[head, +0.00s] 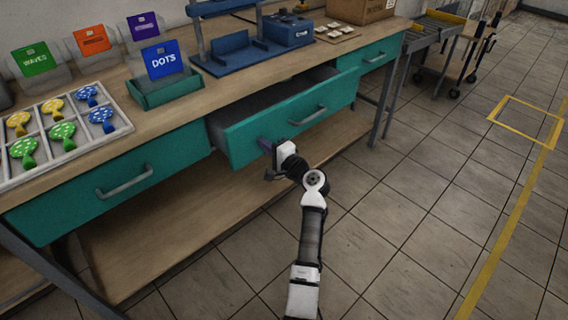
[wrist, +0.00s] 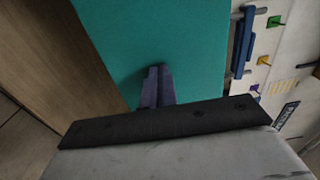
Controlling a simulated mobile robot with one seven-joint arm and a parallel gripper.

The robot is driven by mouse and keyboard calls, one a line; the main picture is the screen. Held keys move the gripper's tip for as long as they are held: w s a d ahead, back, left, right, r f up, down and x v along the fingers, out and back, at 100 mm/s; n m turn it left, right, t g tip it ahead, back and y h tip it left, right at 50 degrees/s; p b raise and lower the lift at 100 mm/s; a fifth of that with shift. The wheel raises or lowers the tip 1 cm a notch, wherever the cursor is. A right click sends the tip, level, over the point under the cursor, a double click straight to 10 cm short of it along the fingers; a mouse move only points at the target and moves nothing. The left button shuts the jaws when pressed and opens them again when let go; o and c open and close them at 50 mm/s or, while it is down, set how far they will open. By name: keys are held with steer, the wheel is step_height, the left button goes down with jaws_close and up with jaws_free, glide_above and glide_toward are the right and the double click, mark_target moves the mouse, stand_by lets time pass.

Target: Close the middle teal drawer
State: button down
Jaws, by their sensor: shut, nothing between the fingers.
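The middle teal drawer (head: 255,137) stands pulled out from under the bench, between two other teal drawers, with a grey bar handle (head: 308,115) on its front. Its open top shows a dark inside. My gripper (head: 266,145) is at the left part of the drawer front, left of and below the handle. In the wrist view the teal drawer front (wrist: 150,40) fills the upper middle, and my shut, empty fingers (wrist: 157,88) point at it. They look touching or very close to it; I cannot tell which.
The left drawer (head: 110,185) and right drawer (head: 375,55) look shut. A lower shelf (head: 180,225) lies beneath.

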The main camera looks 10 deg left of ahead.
steer(key=b+x, duration=0.4)
steer(key=x, duration=0.7)
steer(key=shift+w+a+f, duration=0.1)
steer(key=shift+w+a, duration=0.2)
steer(key=shift+a, duration=0.05)
steer(key=shift+r, duration=0.35)
steer(key=shift+a+r, duration=0.1)
steer(key=shift+a, duration=0.05)
